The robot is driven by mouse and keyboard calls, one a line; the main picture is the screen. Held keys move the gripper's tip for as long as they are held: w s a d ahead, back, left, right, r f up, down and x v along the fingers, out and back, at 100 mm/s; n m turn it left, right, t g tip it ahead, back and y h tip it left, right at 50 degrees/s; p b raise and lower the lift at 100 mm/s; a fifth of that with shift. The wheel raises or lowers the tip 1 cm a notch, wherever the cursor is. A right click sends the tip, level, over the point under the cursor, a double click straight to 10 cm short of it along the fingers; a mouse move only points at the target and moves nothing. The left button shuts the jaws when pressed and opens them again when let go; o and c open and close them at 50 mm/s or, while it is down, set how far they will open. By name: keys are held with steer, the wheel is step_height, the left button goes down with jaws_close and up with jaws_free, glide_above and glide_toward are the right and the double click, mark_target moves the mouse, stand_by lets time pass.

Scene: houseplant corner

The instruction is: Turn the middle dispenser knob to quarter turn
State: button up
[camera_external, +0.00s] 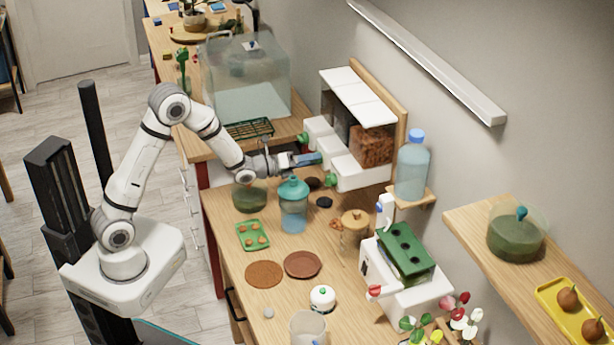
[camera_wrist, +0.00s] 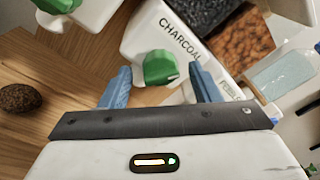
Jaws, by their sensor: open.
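The dispenser (camera_external: 362,172) is a row of white modules with green knobs on the wall side of the bench. The middle knob (camera_wrist: 160,68) is green and sits on the white module labelled CHARCOAL (camera_wrist: 180,35). My gripper (camera_wrist: 161,72) is open, with its blue fingers on either side of this knob and visible gaps to both. I cannot tell how deep the knob sits between them. In the external view my gripper (camera_external: 314,158) reaches the dispenser front and hides the middle knob. The far knob (camera_external: 303,138) and near knob (camera_external: 333,180) show there.
Another green knob (camera_wrist: 56,5) is at the wrist view's upper left. A teal-lidded jar (camera_external: 293,208) stands on the bench below my gripper. A glass tank (camera_external: 250,85) is behind my arm. A blue bottle (camera_external: 412,170) stands on a small shelf to the right.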

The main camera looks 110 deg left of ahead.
steer(key=c, duration=1)
steer(key=shift+o, duration=0.2)
steer(key=m+b, duration=0.4)
steer(key=b, duration=0.1)
steer(key=shift+b, duration=0.3)
steer(key=o, duration=1)
steer(key=shift+c, duration=0.2)
steer(key=b+v, duration=0.1)
steer(key=v, duration=0.6)
steer(key=shift+s+d+r, duration=0.2)
steer(key=shift+s+d, duration=0.05)
steer(key=shift+s, duration=0.1)
